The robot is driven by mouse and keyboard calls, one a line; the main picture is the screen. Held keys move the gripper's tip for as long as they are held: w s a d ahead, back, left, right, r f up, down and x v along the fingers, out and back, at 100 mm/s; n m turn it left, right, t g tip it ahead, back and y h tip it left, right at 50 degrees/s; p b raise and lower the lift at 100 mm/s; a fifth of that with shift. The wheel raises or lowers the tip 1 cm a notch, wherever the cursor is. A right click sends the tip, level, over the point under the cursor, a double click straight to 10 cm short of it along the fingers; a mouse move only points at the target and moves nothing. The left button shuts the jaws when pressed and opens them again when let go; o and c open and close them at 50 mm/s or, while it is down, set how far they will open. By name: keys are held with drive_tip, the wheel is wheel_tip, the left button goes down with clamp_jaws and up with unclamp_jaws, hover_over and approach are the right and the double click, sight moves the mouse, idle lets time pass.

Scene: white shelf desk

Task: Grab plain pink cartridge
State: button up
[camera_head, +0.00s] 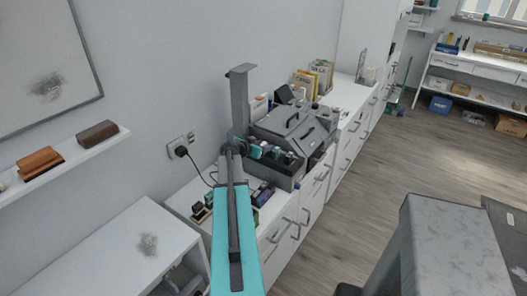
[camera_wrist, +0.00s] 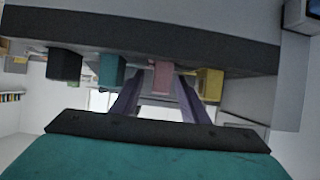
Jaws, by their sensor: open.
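The pink cartridge (camera_wrist: 163,77) shows in the wrist view near the middle, jutting from a dark grey ledge. A yellow cartridge (camera_wrist: 209,84) is to its right; a teal one (camera_wrist: 111,70) and a black one (camera_wrist: 64,66) are to its left. My gripper (camera_wrist: 160,88) is open, with its two purple-grey fingers on either side of the pink cartridge in this view. I cannot tell whether the fingers touch it or how deep they reach. In the head view my arm covers much of the grey organizer (camera_head: 278,174), and the pink cartridge cannot be made out.
The organizer stands on a white cabinet (camera_head: 286,217) against the wall. Small dark items (camera_head: 201,212) lie on the cabinet top in front of it. A wall shelf (camera_head: 75,157) holds two brown blocks at left. Open wooden floor (camera_head: 350,215) lies to the right.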

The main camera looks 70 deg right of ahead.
sight(263, 144)
clamp_jaws()
drive_tip(key=shift+r+b, duration=1.35)
drive_tip(key=shift+r, duration=3.65)
